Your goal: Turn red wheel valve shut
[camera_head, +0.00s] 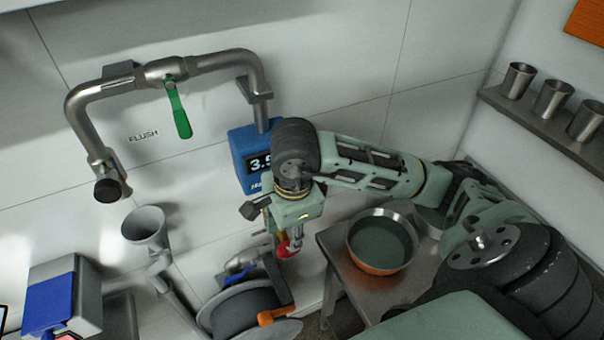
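The red wheel valve (289,248) shows in the head view below the blue meter box, left of the small metal table. Only part of its red wheel is visible. My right arm comes in from the right, and its wrist and gripper (284,240) hang down right at the wheel. The arm covers the pipe above the valve. The fingers are small and partly hidden, so I cannot tell whether they are open or shut, or whether they touch the wheel. My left gripper does not show.
A pipe with a green lever (179,115) marked FLUSH runs along the wall above. A blue meter box (243,160) is behind my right wrist. A hose reel (245,312), funnel (145,226) and shelf with cups (552,99) are around.

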